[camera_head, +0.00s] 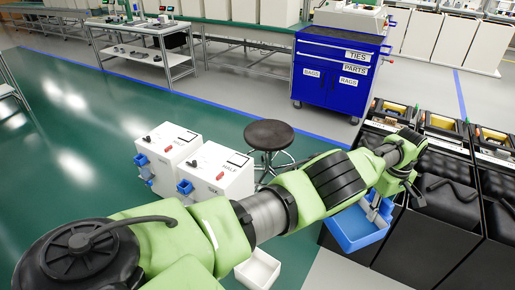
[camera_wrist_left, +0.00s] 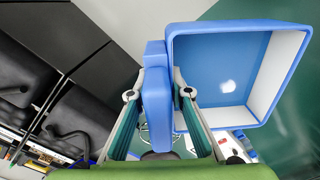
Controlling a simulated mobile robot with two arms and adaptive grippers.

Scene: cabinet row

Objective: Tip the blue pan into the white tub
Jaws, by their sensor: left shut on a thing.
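The blue pan (camera_head: 352,232) hangs in my left gripper (camera_head: 377,208), right of the middle in the head view. In the left wrist view the pan (camera_wrist_left: 232,75) shows a blue floor with a pale spot that I cannot identify. The fingers of the left gripper (camera_wrist_left: 158,97) are closed on the pan's blue side grip. A white tub (camera_head: 257,270) shows low in the head view, left of the pan and apart from it. My arm partly hides it, and its inside looks empty where visible. The right gripper is out of view.
Black cabinets (camera_head: 432,235) line the right side, close to the pan. A blue tool cabinet (camera_head: 335,73) stands at the back. Green floor (camera_head: 75,165) is open at left.

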